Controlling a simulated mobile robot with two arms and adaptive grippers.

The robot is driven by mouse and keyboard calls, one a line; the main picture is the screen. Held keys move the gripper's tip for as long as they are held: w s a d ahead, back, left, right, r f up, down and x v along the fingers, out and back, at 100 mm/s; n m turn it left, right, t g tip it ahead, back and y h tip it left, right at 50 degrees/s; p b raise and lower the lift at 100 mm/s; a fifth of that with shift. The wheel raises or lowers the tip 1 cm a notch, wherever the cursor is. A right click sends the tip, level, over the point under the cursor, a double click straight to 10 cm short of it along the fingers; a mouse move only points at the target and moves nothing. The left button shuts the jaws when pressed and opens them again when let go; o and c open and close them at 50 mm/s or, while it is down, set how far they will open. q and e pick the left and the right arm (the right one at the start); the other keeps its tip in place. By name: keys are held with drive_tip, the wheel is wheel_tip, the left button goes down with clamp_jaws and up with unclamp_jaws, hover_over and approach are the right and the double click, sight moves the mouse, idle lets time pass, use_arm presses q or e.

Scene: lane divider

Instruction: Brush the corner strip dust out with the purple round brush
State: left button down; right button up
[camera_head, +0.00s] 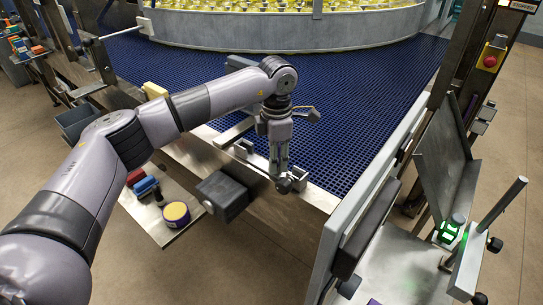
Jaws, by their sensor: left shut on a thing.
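My left gripper (282,168) points down at the near edge of the blue mesh belt (350,125), by a metal bracket. It is shut on a small dark knob-like piece (290,184); the fingers partly hide it, and I cannot tell exactly what it is. A round thing with a yellow top and purplish side (176,213) sits on the lower side shelf (148,222), left of the gripper. I cannot tell whether it is the purple round brush. Corner strip dust is too small to make out. My right gripper is out of view.
Red and blue blocks or brushes (146,187) lie on the side shelf. A dark box (222,194) juts from the metal rail. A grey panel (372,205) stands to the right. A red button (490,60) is on the right post.

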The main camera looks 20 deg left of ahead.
sight(279, 145)
use_arm(q)
drive_tip(key=shift+s+d, duration=0.25)
drive_tip(key=shift+d, duration=0.25)
drive_tip(key=shift+r+p, duration=2.3)
drive_tip(key=shift+r, duration=1.75)
drive_tip(key=shift+f, duration=0.1)
drive_tip(key=shift+s+f+m, duration=0.15)
drive_tip(key=shift+s+m, duration=0.15)
drive_tip(key=shift+m, duration=0.2)
drive_tip(key=s+a+f+m, duration=0.1)
drive_tip(key=s+f+m, duration=0.1)
drive_tip(key=s+m, duration=0.8)
drive_tip(key=s+a+f+m, duration=0.1)
drive_tip(key=s+f+m, duration=0.2)
drive_tip(key=s+m, duration=0.8)
drive_tip(key=m, duration=0.2)
drive_tip(key=shift+m, duration=0.4)
drive_tip(key=shift+f, duration=0.1)
